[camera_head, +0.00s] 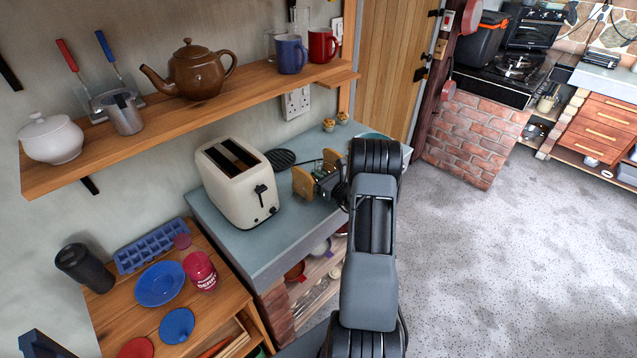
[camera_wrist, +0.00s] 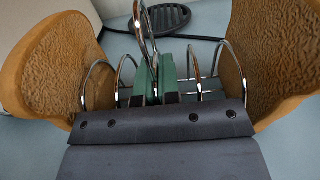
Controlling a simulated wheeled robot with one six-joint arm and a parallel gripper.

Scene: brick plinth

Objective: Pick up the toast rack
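In the head view the toast rack (camera_head: 303,183) is on the blue-grey counter, right of the toaster, partly hidden by my arm. In the wrist view the toast rack (camera_wrist: 194,72) spreads across the picture below my gripper (camera_wrist: 157,76). My gripper's two green finger pads are close together at the rack's middle, with the upright wire handle between them. They look shut on this handle. I cannot tell whether the rack is clear of the counter.
A cream toaster (camera_head: 237,182) stands just left of the rack. A dark round trivet (camera_head: 281,158) lies behind it. A wooden shelf (camera_head: 160,118) with a teapot (camera_head: 195,72) and mugs hangs above. Two small muffins (camera_head: 335,122) sit at the counter's far end. Open floor lies right.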

